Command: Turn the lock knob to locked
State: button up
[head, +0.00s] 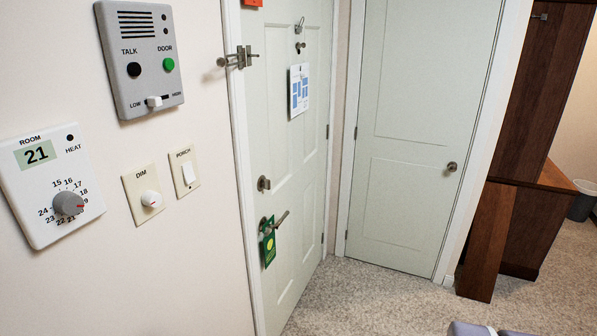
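The lock knob (263,183) is a small metal turn piece on a round plate. It is on the left side of the pale panelled door (308,150), above the lever handle (281,220). The knob is small in the head view, and I cannot tell whether it is at locked or unlocked. Nothing touches it. My gripper is not in view.
A green hanger (268,246) hangs at the lever. A metal latch (238,58) sits higher on the door's left edge. The left wall holds an intercom (141,106), thermostat (50,186), dimmer (149,199) and porch switch (188,174). Carpet (370,300) before the door is clear.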

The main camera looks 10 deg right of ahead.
aim_at(266, 183)
jog(key=i+l+z, duration=0.15)
jog(key=i, duration=0.6)
jog(key=i+l+z, duration=0.1)
jog(key=i, duration=0.7)
jog(key=l, duration=0.1)
